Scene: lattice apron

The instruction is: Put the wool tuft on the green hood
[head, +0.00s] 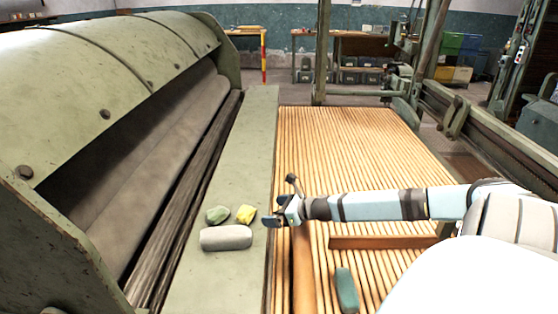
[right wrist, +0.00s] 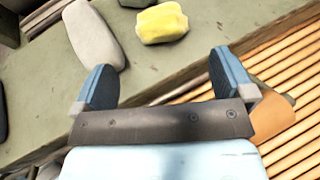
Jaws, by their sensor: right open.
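The green hood (head: 110,70) is the large curved, riveted metal cover over the roller at the left. A small yellow lump (head: 246,214) and a grey-green lump (head: 217,215) lie side by side on the flat green ledge; either could be the wool tuft, and I cannot tell which. My right gripper (head: 277,212) is open and empty, just right of the yellow lump, near the ledge's edge. In the right wrist view the yellow lump (right wrist: 163,23) lies beyond the open fingers (right wrist: 165,82), apart from them. My left gripper is not in view.
A grey rounded block (head: 226,238) lies on the green ledge (head: 225,150) in front of the lumps. A dark green block (head: 346,290) lies on the slatted wooden lattice (head: 350,140), near a brown wooden bar (head: 385,242). The ledge's far part is clear.

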